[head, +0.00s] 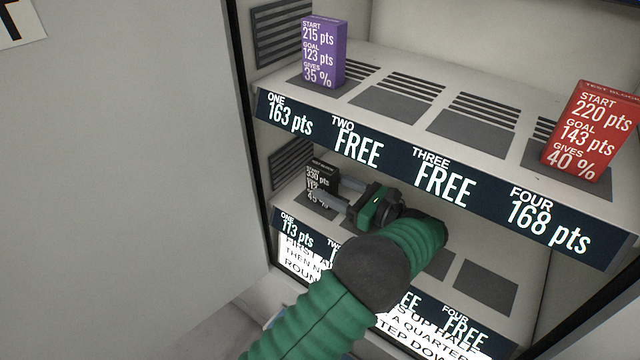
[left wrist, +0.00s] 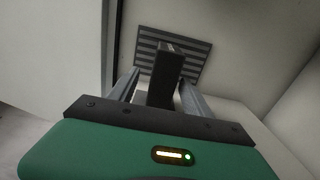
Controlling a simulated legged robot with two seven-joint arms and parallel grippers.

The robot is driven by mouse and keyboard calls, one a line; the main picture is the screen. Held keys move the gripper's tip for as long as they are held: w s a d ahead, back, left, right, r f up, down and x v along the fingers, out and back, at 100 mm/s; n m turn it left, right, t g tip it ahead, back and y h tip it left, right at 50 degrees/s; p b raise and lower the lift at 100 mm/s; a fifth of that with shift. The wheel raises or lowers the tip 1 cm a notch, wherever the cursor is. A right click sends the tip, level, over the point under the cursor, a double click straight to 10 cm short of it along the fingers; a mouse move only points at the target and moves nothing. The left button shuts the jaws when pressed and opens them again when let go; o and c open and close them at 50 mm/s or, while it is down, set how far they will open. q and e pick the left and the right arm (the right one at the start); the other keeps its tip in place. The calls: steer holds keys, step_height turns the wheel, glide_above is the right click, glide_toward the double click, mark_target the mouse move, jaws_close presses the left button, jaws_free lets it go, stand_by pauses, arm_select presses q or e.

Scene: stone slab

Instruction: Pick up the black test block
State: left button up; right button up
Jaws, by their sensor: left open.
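The black test block (head: 319,176) stands upright on the lower shelf, at its left end, in the bay labelled ONE. My left gripper (head: 333,192) reaches in from the right with its jaws open, the fingers at the block. In the left wrist view the block (left wrist: 165,78) stands between the two open fingers (left wrist: 161,82), with gaps visible beside it. Whether a finger touches it I cannot tell. The fingers partly hide the block's front in the head view. My right gripper is not in view.
A purple block (head: 323,55) stands on the upper shelf at the left, and a red block (head: 592,132) at the right. The upper shelf's label strip (head: 430,180) overhangs the lower bay. A side wall with a slatted vent (left wrist: 180,50) is close behind the black block.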

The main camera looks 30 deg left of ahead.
mark_target(312, 176)
arm_select(q)
steer(key=shift+w+a+r, duration=0.15)
steer(key=shift+w+a, duration=0.05)
steer(key=shift+a, duration=0.85)
steer(key=a, duration=0.4)
steer(key=shift+w+a+f, duration=0.2)
steer(key=shift+w+a, duration=0.1)
steer(key=shift+a, duration=0.05)
steer(key=shift+d+r, duration=0.1)
steer(key=shift+d, duration=0.3)
steer(key=c, duration=0.8)
jaws_close()
steer(key=shift+a, duration=0.15)
